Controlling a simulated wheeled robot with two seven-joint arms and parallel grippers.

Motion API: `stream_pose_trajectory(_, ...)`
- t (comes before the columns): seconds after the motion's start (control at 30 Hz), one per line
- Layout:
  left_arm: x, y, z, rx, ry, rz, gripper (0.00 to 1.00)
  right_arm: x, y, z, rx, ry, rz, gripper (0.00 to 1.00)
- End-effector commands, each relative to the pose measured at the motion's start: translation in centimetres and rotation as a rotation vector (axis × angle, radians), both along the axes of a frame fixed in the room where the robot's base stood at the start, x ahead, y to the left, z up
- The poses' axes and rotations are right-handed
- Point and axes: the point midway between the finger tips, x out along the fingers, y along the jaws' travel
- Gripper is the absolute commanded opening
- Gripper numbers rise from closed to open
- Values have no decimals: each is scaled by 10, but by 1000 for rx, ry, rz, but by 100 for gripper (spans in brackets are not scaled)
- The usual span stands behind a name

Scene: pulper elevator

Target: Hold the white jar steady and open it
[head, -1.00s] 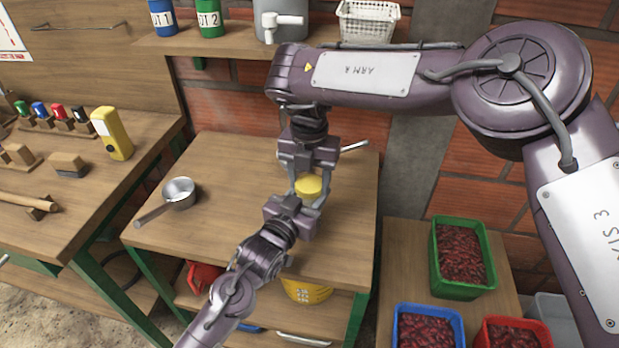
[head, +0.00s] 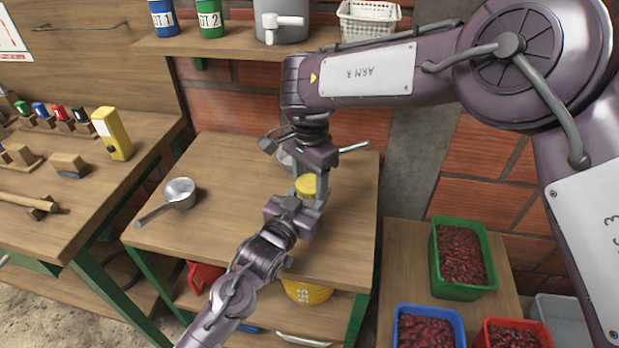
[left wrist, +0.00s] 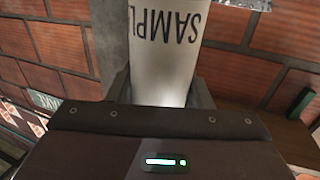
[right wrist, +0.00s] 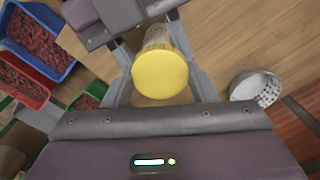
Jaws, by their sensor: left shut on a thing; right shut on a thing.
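The white jar (left wrist: 155,45) stands upright in the left wrist view, with black "SAMPL…" lettering showing. Its round yellow lid (head: 306,184) is seen in the head view and from above in the right wrist view (right wrist: 160,73). My left gripper (left wrist: 160,92) is shut on the jar's body, a finger on either side. My right gripper (head: 308,180) comes from above and is shut on the yellow lid; in the right wrist view its fingers flank it. Whether the lid is loose on the jar cannot be told. Most of the jar is hidden in the head view.
A metal saucepan (head: 179,192) sits on the wooden table left of my grippers. A perforated strainer (right wrist: 255,88) stands near the jar. Green (head: 463,258), blue and red crates of red fruit stand at lower right. A shelf (head: 235,43) with containers crosses the back wall.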

Motion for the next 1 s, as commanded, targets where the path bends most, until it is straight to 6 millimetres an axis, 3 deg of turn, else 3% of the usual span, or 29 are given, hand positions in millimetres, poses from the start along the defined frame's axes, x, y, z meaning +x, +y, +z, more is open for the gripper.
stream_pose_trajectory(0.2,-1,-1,0,0,0,-2,0,1,0,1,0,-3,252,25)
stream_pose_trajectory(1.0,0,0,0,0,0,-1,0,1,-1,6,0,-5,246,25)
